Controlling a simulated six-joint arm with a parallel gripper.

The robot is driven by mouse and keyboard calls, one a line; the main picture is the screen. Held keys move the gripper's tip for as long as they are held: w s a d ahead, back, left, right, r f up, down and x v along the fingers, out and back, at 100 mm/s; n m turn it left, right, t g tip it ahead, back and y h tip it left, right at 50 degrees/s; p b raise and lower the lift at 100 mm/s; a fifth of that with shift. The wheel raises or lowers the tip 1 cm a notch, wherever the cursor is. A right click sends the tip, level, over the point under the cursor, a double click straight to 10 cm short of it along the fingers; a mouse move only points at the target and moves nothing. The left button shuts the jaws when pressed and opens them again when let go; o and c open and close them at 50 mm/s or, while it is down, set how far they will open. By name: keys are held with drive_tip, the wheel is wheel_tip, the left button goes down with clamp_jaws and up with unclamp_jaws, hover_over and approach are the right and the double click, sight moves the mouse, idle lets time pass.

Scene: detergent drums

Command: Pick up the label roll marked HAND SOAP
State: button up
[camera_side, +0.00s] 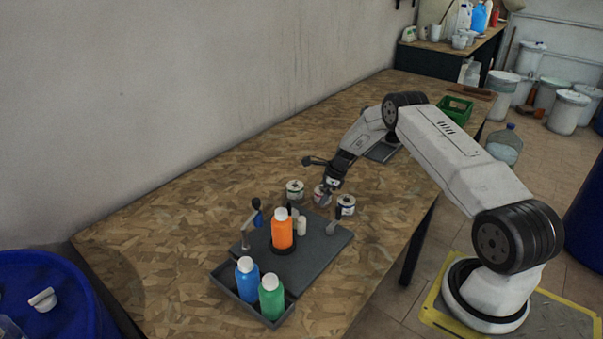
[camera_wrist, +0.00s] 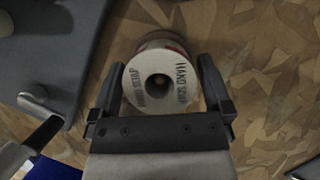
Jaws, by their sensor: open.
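The label roll marked HAND SOAP (camera_wrist: 160,60) shows in the wrist view, with its pale top face and dark centre hole facing the camera and a red edge at its side. My gripper (camera_wrist: 160,90) is open, with one finger on each side of the roll. I cannot tell whether the fingers touch it. In the side view my gripper (camera_side: 327,196) is over the middle roll (camera_side: 319,193) of three standing in a row on the table. It hides part of that roll. The left roll (camera_side: 295,190) has a green label and the right roll (camera_side: 346,204) has a dark blue one.
A dark grey board (camera_side: 318,248) with an orange bottle (camera_side: 282,230) is in front of the rolls. A tray at its near end holds a blue bottle (camera_side: 248,281) and a green bottle (camera_side: 272,298). A green crate (camera_side: 455,109) stands farther back. The table left of the rolls is clear.

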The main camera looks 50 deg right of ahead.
drive_tip(key=c, duration=1.1)
drive_tip(key=shift+r, duration=0.1)
drive_tip(key=shift+r, duration=4.9)
